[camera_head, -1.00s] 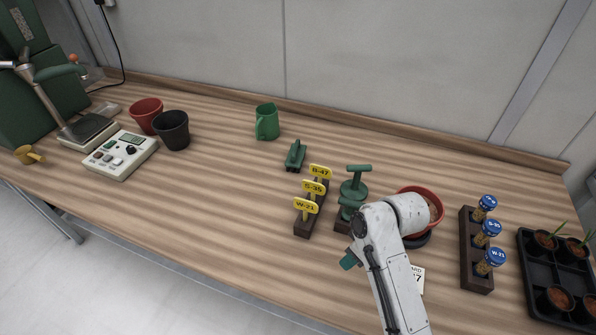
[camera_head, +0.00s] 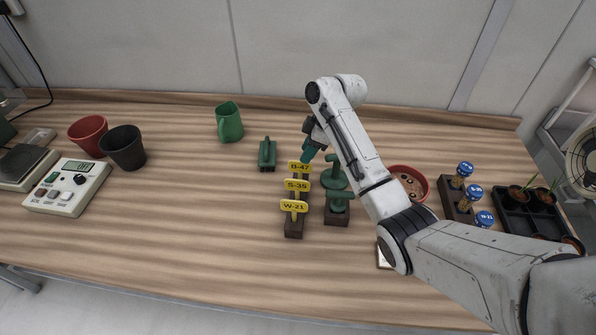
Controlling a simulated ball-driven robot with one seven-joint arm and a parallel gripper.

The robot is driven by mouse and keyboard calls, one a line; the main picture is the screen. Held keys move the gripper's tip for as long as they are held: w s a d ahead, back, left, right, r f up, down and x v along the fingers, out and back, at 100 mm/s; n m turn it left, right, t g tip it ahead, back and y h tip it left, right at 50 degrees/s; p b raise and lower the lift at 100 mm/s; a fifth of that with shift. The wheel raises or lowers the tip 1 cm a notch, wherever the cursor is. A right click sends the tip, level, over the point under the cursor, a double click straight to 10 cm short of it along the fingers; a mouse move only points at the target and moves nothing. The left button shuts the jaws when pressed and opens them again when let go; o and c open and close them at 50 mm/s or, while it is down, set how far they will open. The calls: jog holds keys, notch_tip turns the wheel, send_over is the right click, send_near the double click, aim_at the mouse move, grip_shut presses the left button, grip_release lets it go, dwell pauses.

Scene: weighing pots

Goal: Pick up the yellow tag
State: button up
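Three yellow tags stand upright in a dark wooden block (camera_head: 293,230). The nearest tag reads W-21 (camera_head: 293,206), the middle one S-35 (camera_head: 297,185), and the farthest B-47 (camera_head: 299,167). My gripper (camera_head: 308,154) is just above and behind the B-47 tag, reaching down from my arm. Its green fingertips are close to that tag; I cannot tell whether they touch it. The view is too small to show whether the fingers are open or shut.
A red pot (camera_head: 424,180), a rack of blue-capped vials (camera_head: 450,192) and a seedling tray (camera_head: 512,212) stand right.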

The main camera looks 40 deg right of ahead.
jog(key=p, duration=0.1)
send_over(300, 176)
jog(key=shift+w+d+f, duration=0.15)
jog(key=shift+f, duration=1.25)
jog(key=shift+w+d+f, duration=0.1)
jog(key=shift+f, duration=1.3)
grip_shut()
